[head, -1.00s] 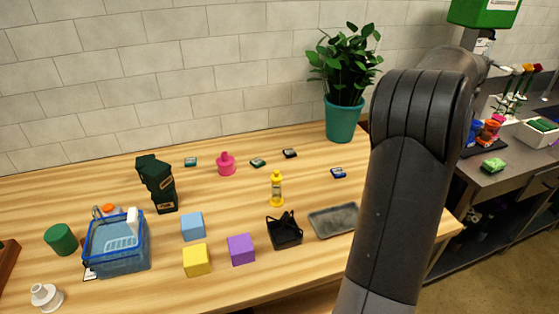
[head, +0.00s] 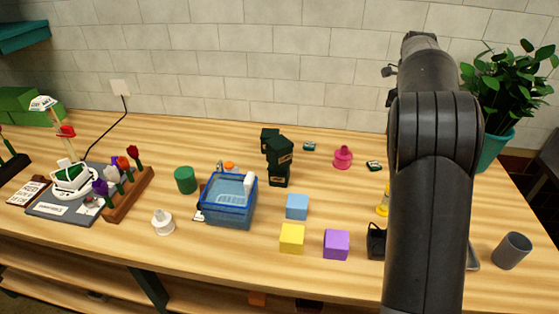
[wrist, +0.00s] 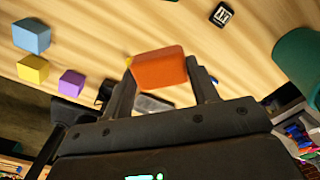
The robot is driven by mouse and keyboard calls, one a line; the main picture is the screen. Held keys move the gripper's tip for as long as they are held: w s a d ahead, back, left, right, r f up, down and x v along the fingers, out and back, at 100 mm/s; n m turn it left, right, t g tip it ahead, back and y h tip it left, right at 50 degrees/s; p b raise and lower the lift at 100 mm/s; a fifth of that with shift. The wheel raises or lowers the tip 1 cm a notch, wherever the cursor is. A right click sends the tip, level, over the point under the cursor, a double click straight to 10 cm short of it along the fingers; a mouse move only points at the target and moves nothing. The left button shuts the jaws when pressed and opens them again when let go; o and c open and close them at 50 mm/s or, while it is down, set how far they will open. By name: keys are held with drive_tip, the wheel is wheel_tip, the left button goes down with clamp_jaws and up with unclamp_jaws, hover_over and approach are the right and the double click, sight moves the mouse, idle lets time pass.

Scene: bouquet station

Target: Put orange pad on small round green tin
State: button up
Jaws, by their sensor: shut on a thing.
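The orange pad (wrist: 159,68) shows in the wrist view as a blunt orange block between the two fingers of my gripper (wrist: 161,72). My gripper is shut on it and holds it above the wooden table. In the head view my arm hides the gripper and the pad. The small round green tin (head: 185,179) is a short green cylinder standing on the table left of the blue basket, with nothing seen on top. It is well left of my arm, and I do not make it out in the wrist view.
The blue basket (head: 229,213) stands close right of the tin, with a white piece (head: 163,222) in front. A flower rack (head: 129,195) is to the left. Blue (head: 297,207), yellow (head: 291,238) and purple (head: 336,244) cubes lie towards my arm. A potted plant (head: 495,148) stands right.

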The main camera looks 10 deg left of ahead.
drive_tip(key=a+n, duration=0.2)
drive_tip(key=a, duration=0.9)
drive_tip(key=s+a+n, duration=0.1)
drive_tip(key=a+n, duration=0.1)
drive_tip(key=a, duration=0.9)
drive_tip(key=s+a+n, duration=0.1)
drive_tip(key=a, duration=1)
drive_tip(key=shift+f+n, duration=0.1)
drive_tip(key=shift+n, duration=0.3)
drive_tip(key=s+a+n, duration=0.2)
drive_tip(key=s+a, duration=0.2)
drive_tip(key=a, duration=0.4)
drive_tip(key=s+a+n, duration=0.1)
drive_tip(key=s+a, duration=0.3)
drive_tip(key=a, duration=0.4)
hover_over(184, 172)
wheel_tip(184, 172, down, 7)
drive_tip(key=shift+d, duration=0.1)
drive_tip(key=shift+a+f, duration=0.1)
drive_tip(key=shift+a, duration=0.1)
drive_tip(key=shift+f, duration=1.95)
drive_tip(key=shift+f, duration=0.1)
